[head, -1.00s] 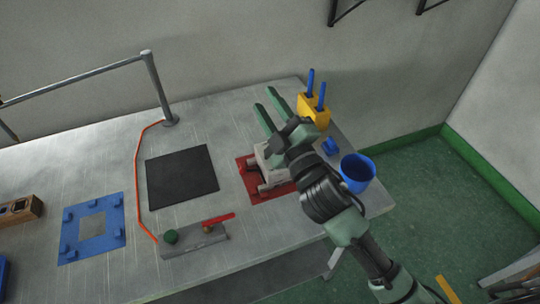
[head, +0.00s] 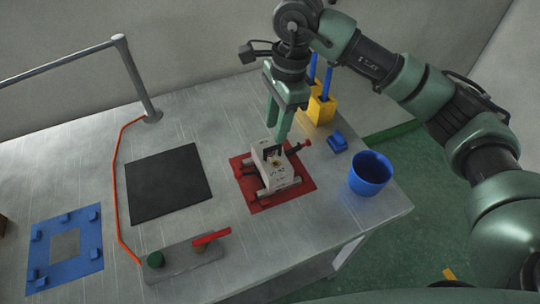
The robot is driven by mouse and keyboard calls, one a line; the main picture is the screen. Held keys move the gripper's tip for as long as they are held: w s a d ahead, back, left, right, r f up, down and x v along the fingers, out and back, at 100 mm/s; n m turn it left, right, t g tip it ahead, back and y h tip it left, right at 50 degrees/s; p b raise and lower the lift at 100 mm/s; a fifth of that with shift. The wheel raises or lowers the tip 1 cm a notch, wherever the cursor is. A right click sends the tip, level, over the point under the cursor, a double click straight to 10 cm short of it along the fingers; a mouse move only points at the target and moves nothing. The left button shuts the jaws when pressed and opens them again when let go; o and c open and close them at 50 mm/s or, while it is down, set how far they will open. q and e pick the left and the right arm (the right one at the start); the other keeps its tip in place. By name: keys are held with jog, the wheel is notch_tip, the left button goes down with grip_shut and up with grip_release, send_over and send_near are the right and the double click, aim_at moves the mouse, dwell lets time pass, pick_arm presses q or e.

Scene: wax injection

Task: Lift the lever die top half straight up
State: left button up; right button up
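The lever die (head: 275,171), a pale grey block with red-tipped levers or handles at its sides, sits on the red mat (head: 300,188). My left gripper is not in view.
A blue cup (head: 370,174) and small blue block (head: 337,141) stand right of the die. A yellow holder (head: 320,108) with blue-handled tools stands behind. Left are a black mat (head: 167,186), blue frame (head: 91,253) and red-levered plate (head: 187,258).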

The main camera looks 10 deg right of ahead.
aim_at(272, 147)
jog(key=shift+d+f, duration=0.25)
jog(key=shift+d, duration=0.05)
jog(key=f+p, duration=0.1)
jog(key=f, duration=0.2)
jog(key=a+f+p, duration=0.1)
jog(key=f+p, duration=0.1)
jog(key=f, duration=0.1)
jog(key=shift+s+a+f, duration=0.1)
jog(key=shift+s+a, duration=0.1)
jog(key=shift+f, duration=0.4)
jog(key=shift+c, duration=0.3)
grip_shut()
jog(key=shift+w+a+r, duration=0.1)
jog(key=shift+r, duration=0.05)
